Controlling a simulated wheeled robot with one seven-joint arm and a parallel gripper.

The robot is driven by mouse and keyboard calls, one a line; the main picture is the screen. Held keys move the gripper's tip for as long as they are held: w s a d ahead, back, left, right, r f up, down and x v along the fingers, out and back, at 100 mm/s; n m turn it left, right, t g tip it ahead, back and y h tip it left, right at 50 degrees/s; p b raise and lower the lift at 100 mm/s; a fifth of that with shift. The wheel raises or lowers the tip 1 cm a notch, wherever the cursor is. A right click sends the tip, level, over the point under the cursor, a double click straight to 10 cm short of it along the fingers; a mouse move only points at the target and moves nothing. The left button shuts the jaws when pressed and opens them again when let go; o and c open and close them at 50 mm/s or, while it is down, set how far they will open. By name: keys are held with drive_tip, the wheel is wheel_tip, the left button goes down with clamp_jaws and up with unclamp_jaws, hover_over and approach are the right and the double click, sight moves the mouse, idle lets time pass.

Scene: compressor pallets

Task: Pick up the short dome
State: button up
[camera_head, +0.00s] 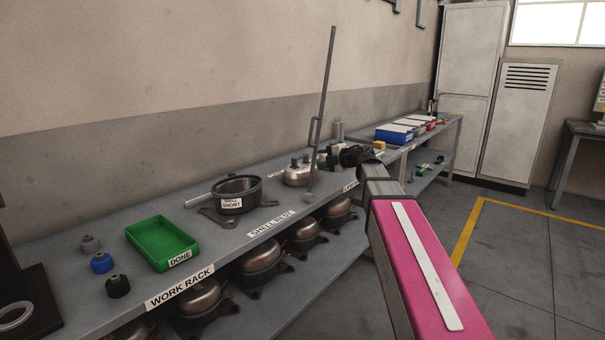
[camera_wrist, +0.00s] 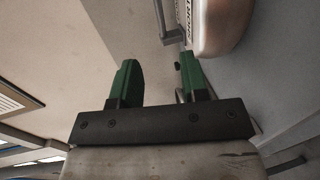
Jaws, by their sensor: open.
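A short silver dome (camera_head: 298,174) with small fittings on top sits on the grey bench, just behind the shell rest label. A second pale, rounded metal piece shows partly behind my gripper (camera_head: 352,155) in the head view; I cannot tell its full shape. My gripper is above the bench, to the right of the silver dome and apart from it. In the wrist view its two green fingers (camera_wrist: 158,65) are spread with nothing between them. A rounded metal body (camera_wrist: 216,28) with a label stands beyond the right finger; I cannot tell which dome it is.
A dark pot (camera_head: 238,189) marked "shell short" stands left of the dome. A tall grey rod (camera_head: 323,110) rises between dome and gripper. A green tray (camera_head: 161,243) is at the front left. Several domed compressors (camera_head: 260,254) fill the lower shelf.

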sight(300, 158)
drive_tip(key=x, duration=1)
drive_tip(key=shift+s+a+f, duration=0.1)
drive_tip(key=shift+a+f, duration=0.05)
drive_tip(key=shift+a, duration=0.05)
clamp_jaws()
idle(1.1)
